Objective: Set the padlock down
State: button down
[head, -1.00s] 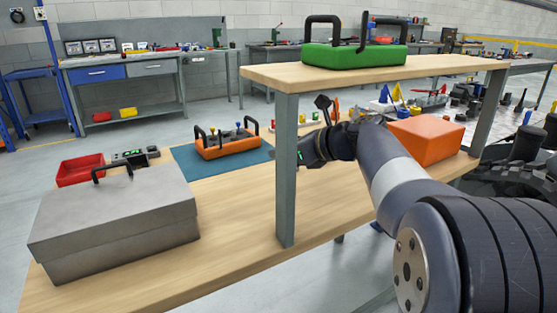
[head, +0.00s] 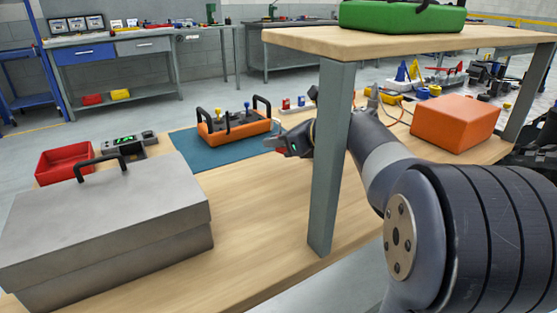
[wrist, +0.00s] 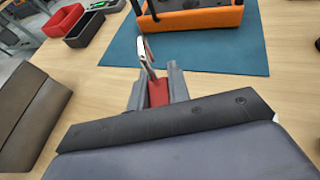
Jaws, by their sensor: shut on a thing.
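My gripper (wrist: 157,88) is shut on the padlock (wrist: 158,93), which has a red body and a silver shackle pointing away from my wrist. In the head view my gripper (head: 279,146) is left of the shelf post, with a little of the padlock's red showing. The padlock is over the bench near the front edge of the blue mat (wrist: 215,55); its exact height is unclear. An orange carrier (head: 232,134) with black handles and small levers stands on the mat, beyond the padlock, and also shows in the wrist view (wrist: 200,21).
A grey toolbox (head: 110,225) stands at front left, with a red tray (head: 65,160) behind it. The shelf post (head: 330,165) rises beside my arm, and the shelf (head: 320,40) bears a green carrier (head: 400,16). An orange box (head: 455,125) is at right. Bare wood lies between toolbox and post.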

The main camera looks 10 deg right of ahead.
aim_at(278, 151)
jog(key=shift+f+b, duration=0.8)
jog(key=shift+f, duration=1.2)
jog(key=shift+f, duration=0.1)
jog(key=c, duration=1.3)
grip_release()
jog(key=shift+c, duration=0.2)
jog(key=shift+r, duration=0.25)
jog(key=p+v, duration=0.3)
jog(key=v, duration=0.7)
jog(key=shift+s+d, duration=0.25)
jog(key=shift+d, duration=0.05)
jog(key=shift+s+d+r+p, duration=0.2)
jog(key=shift+s+d+p, duration=0.2)
jog(key=shift+s, duration=0.1)
